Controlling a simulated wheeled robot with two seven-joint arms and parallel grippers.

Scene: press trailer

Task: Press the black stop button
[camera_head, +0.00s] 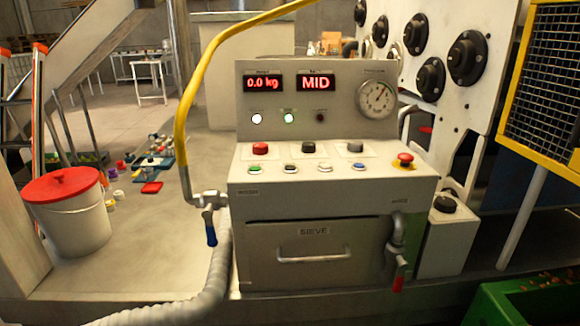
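The grey press console (335,205) stands in the middle of the view. A row of small buttons runs along its sloped front. From left to right they are a green button (254,169), a dark, black-looking button (290,168), a white button (324,168) and a blue button (359,167). Their labels are too small to read. Neither of my grippers is in view, and nothing covers the buttons.
Behind the row stand a red knob (260,149) and two dark knobs. A red mushroom button (404,159) is at the right. A yellow pipe (187,100) and hose (212,285) flank the left side. A drawer handle (313,256) and a red-handled valve (400,270) stick out below.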

